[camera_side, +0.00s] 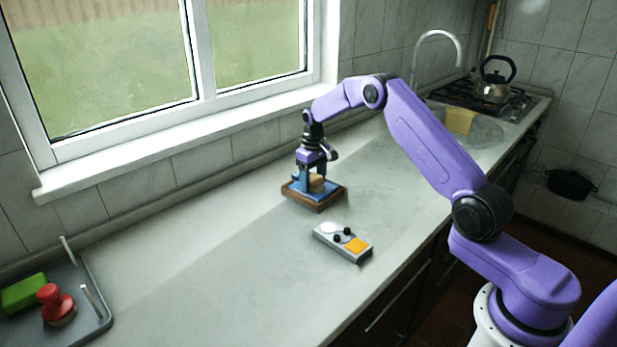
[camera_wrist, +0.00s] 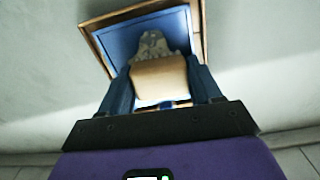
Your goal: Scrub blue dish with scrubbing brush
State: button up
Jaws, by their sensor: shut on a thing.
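The blue dish (camera_side: 297,190), a square with a brown wooden rim, lies on the counter below my gripper. In the wrist view the dish (camera_wrist: 115,40) fills the upper middle, its near part hidden. My gripper (camera_side: 316,184) points down and is shut on a tan block (camera_wrist: 158,78), which also shows small in the side view (camera_side: 317,181). A mottled grey patch (camera_wrist: 152,45) shows beside the block, on or just above the dish. A red-knobbed round tool (camera_side: 55,302), brush-like, stands at far left.
A grey tray (camera_side: 98,322) with upright pegs holds the red tool and a green sponge (camera_side: 24,293). A grey box with an orange square (camera_side: 343,242) lies right of the dish. A kettle (camera_side: 493,88) stands on the far stove. The counter's left middle is clear.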

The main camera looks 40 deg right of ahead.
aim_at(326, 190)
jog(key=shift+s+d+f, duration=0.1)
jog(key=shift+s, duration=0.85)
jog(key=shift+s+d+f, duration=0.1)
jog(key=shift+s, duration=0.85)
jog(key=shift+r, duration=0.15)
jog(key=shift+w, duration=0.1)
jog(key=shift+w+a+r, duration=0.1)
jog(key=shift+w+a, duration=0.05)
jog(key=shift+w, duration=1.45)
jog(key=shift+w+a, duration=0.1)
jog(key=shift+w, duration=1.6)
jog(key=shift+d, duration=0.7)
jog(key=shift+s+d+f, duration=0.1)
jog(key=shift+s+f, duration=0.05)
jog(key=shift+s, duration=0.8)
jog(key=shift+s+d+f, duration=0.1)
jog(key=shift+s+f, duration=0.05)
jog(key=shift+s, duration=0.75)
jog(key=shift+s+d+r, duration=0.1)
jog(key=shift+s, duration=1.45)
jog(key=shift+r, duration=0.1)
